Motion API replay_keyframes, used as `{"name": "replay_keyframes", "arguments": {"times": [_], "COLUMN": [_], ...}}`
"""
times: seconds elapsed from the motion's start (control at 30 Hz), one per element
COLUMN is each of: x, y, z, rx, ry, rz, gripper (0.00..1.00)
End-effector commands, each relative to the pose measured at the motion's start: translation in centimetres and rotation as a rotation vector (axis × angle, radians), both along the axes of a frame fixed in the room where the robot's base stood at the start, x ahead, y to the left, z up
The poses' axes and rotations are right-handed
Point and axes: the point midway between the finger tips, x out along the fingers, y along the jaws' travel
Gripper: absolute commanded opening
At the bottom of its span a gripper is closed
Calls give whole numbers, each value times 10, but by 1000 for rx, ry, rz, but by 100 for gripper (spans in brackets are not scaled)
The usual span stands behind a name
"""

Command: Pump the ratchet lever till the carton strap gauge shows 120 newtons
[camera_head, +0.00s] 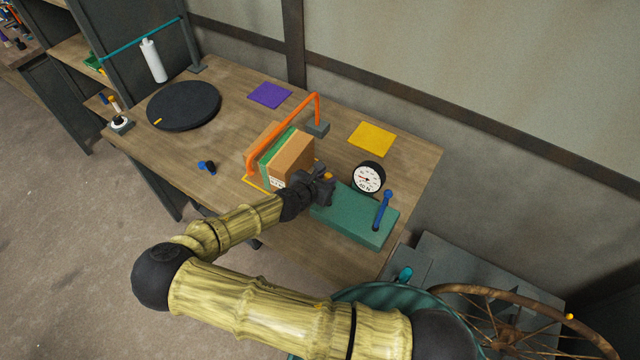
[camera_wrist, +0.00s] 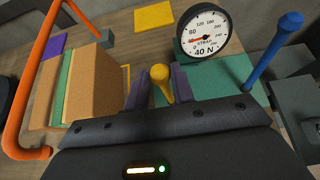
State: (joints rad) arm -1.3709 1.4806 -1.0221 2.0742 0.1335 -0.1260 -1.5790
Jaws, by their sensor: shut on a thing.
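My gripper (camera_head: 322,186) is at the left end of a green base block (camera_head: 345,222). In the wrist view its fingers (camera_wrist: 160,88) are shut on a yellow-orange knobbed handle (camera_wrist: 160,74). A blue lever with a round top (camera_head: 383,208) stands on the right part of the block; it also shows in the wrist view (camera_wrist: 273,52).
A yellow mat (camera_head: 372,138), purple mat (camera_head: 270,94) and black disc (camera_head: 184,105) lie on the wooden table (camera_head: 222,112). A small blue item (camera_head: 207,167) lies near the front.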

Motion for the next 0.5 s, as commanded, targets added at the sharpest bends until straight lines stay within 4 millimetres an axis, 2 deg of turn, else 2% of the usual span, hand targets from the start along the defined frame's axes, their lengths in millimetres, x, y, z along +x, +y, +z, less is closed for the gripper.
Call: {"name": "replay_keyframes", "arguments": {"times": [0.37,0.5], "x": [5,13], "y": [-3,-9], "z": [3,3], "rx": [0,1], "ry": [-5,-5], "rz": [-1,-4], "gripper": [10,10]}}
